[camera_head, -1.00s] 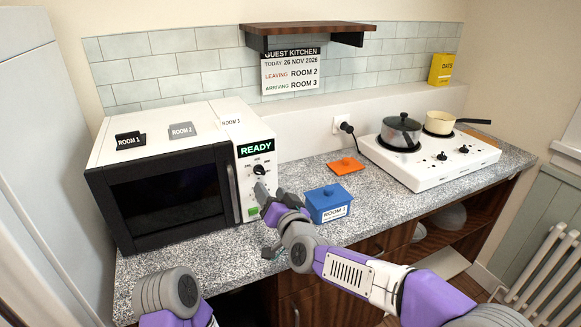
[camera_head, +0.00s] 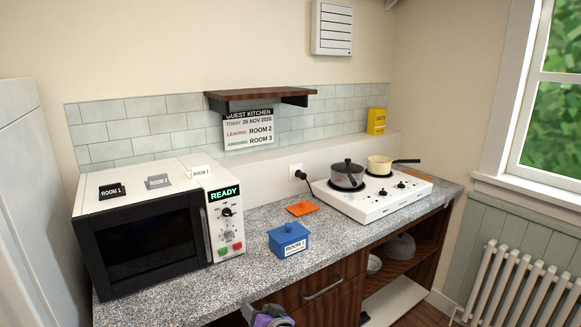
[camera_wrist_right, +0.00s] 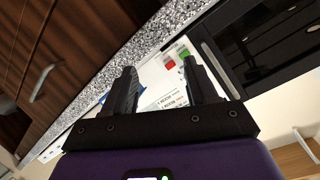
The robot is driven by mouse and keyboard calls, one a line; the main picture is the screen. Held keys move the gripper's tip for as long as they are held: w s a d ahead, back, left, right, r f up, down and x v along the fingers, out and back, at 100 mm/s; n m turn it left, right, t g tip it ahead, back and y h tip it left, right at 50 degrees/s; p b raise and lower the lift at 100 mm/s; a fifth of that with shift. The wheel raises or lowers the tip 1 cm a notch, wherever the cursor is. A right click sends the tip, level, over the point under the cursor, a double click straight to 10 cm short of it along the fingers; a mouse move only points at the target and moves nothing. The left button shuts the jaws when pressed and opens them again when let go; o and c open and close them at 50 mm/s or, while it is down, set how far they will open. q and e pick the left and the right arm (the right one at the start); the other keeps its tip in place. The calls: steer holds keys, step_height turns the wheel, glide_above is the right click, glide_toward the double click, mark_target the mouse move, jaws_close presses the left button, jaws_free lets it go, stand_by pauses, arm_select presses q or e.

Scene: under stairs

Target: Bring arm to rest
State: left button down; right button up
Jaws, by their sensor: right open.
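My right gripper (camera_head: 267,316) shows only in part at the bottom edge of the head view, in front of the counter and low. In the right wrist view the right gripper (camera_wrist_right: 162,82) has its two black fingers wide apart with nothing between them. Beyond the fingers the microwave's control panel shows, with its red and green buttons. In the head view the white microwave (camera_head: 150,240) stands shut on the left of the counter, its display reading READY. My left gripper is out of view.
The speckled counter (camera_head: 340,238) holds a blue lidded box (camera_head: 288,242), an orange lid-like piece (camera_head: 302,208) and a white hob (camera_head: 395,208) with a grey pot (camera_head: 347,175) and a cream pan (camera_head: 380,165). Wooden drawers (camera_head: 325,290) lie below. A radiator (camera_head: 520,285) stands at right.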

steer(key=s+d+f+g+h+p, duration=0.1)
steer(key=s+d+f+g, duration=0.2)
steer(key=f, duration=0.4)
steer(key=s+d+f+m+h, duration=0.1)
steer(key=s+d+f, duration=0.3)
steer(key=f, duration=0.3)
steer(key=s+d+f+g+h+p, duration=0.1)
steer(key=s+d+f+g, duration=0.2)
steer(key=f, duration=0.4)
steer(key=s+d+f+m+g+p, duration=0.1)
steer(key=s+d+f, duration=0.3)
steer(key=s, duration=0.7)
steer(key=s+d+f+g, duration=0.4)
steer(key=s+f, duration=0.1)
steer(key=s, duration=0.6)
steer(key=shift+f+m+g+p, duration=0.25)
steer(key=shift+m+g+p, duration=0.05)
steer(key=shift+m+p, duration=0.1)
